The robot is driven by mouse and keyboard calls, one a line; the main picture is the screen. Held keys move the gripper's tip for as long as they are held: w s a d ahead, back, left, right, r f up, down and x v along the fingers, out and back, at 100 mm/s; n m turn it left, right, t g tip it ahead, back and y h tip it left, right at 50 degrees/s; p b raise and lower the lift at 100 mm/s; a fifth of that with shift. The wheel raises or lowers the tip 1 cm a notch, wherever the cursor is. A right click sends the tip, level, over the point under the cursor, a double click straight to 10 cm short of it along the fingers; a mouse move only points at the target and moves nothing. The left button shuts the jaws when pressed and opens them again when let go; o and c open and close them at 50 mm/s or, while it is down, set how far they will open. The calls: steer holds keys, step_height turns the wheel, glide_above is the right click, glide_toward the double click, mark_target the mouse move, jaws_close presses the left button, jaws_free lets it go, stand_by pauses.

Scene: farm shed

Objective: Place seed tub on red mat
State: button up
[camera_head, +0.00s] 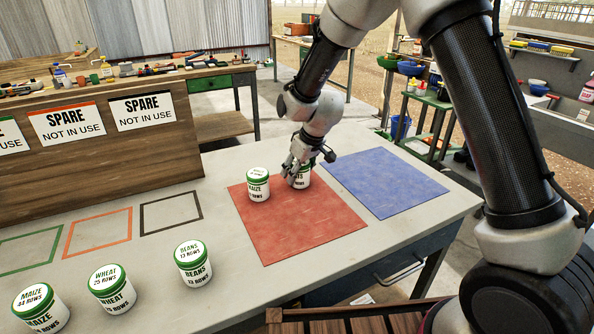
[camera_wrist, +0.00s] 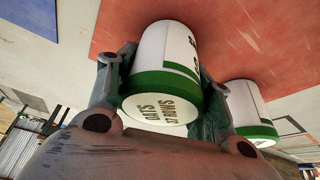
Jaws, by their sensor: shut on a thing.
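My gripper (camera_head: 296,172) is shut on a white seed tub with a green lid (camera_head: 302,179), lettered OATS in the wrist view (camera_wrist: 165,75). The held tub is upright at the far part of the red mat (camera_head: 305,228); I cannot tell whether its base touches the mat. My gripper hides part of it in the head view. A second tub, marked MAIZE (camera_head: 258,186), stands on the mat just left of the held one; it also shows in the wrist view (camera_wrist: 246,110).
Tubs marked MAIZE (camera_head: 40,309), WHEAT (camera_head: 112,289) and BEANS (camera_head: 193,264) stand along the table's near edge. A blue mat (camera_head: 384,181) lies bare to the right. Outlined squares (camera_head: 170,212) are empty. A wooden board (camera_head: 100,146) with SPARE signs stands behind.

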steer(key=o, duration=1.1)
steer(key=shift+f, duration=0.1)
steer(key=s+d+r+m, duration=0.1)
steer(key=s+d+r, duration=0.4)
steer(key=r, duration=0.4)
steer(key=s+d+r+m, duration=0.1)
steer(key=s+d+r, duration=0.2)
steer(key=d+r, duration=0.5)
steer(key=s+d+r+m+h, duration=0.1)
steer(key=s+d+r+m, duration=0.2)
steer(key=s+d, duration=0.6)
steer(key=s+d+r+m+h, duration=0.2)
steer(key=s+d, duration=0.7)
steer(key=s, duration=0.7)
steer(key=shift+s+d+r+m+t, duration=0.15)
steer(key=shift+d+r+m+t, duration=0.25)
steer(key=shift+r+m, duration=0.25)
steer(key=shift+r, duration=0.1)
